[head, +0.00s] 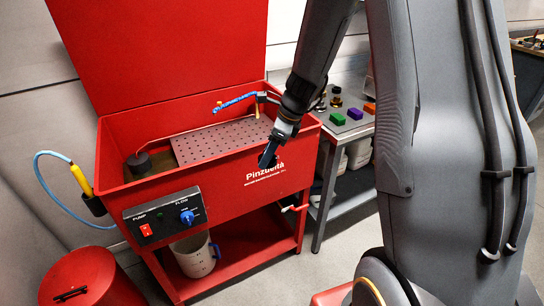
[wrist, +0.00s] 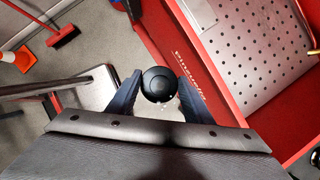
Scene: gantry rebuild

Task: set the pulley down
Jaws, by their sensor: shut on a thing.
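My gripper (head: 268,156) hangs in front of the red parts washer's front wall, near its right end. In the wrist view my gripper (wrist: 159,76) has its two dark fingers on either side of a round black thing, which I take to be the pulley (wrist: 159,85). The pulley is held between the fingertips, its round face toward the wrist camera. In the head view the pulley cannot be made out clearly against the dark fingers. In the wrist view it appears over the floor beside the washer's red rim.
The red washer (head: 228,187) has a raised lid and a perforated shelf (head: 222,140). A blue hose with a nozzle (head: 235,101) arches over it. A grey bench (head: 347,127) at right bears green, purple and orange blocks. A red bin (head: 90,282) stands lower left.

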